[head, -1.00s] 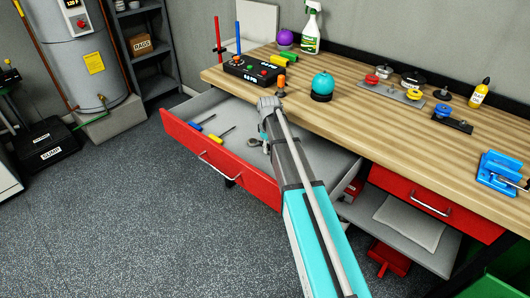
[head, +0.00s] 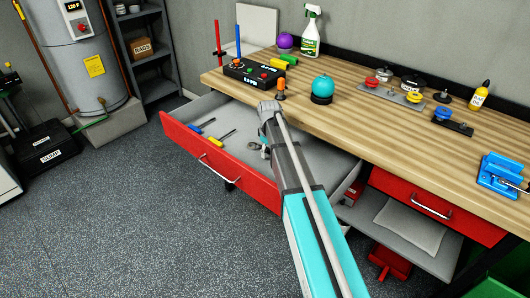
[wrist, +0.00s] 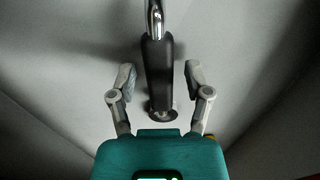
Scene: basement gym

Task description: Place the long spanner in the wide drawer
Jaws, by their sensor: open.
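The wide drawer (head: 235,170) with a red front is pulled out under the left part of the workbench. My gripper (wrist: 160,74) points down into it, open, and in the head view it is mostly hidden by my arm. The long spanner (wrist: 157,60) shows in the wrist view with a dark grip, a shiny metal shaft at the top and a ring end below. It lies between my two fingers, with a gap on each side, over the pale drawer floor. Whether it rests fully on that floor is hard to tell.
A blue screwdriver (head: 198,126) and a yellow screwdriver (head: 223,137) lie in the drawer's left part. The workbench (head: 390,135) above carries a control box (head: 253,73), a teal ball (head: 322,86) and other items. A red closed drawer (head: 425,200) is at the right.

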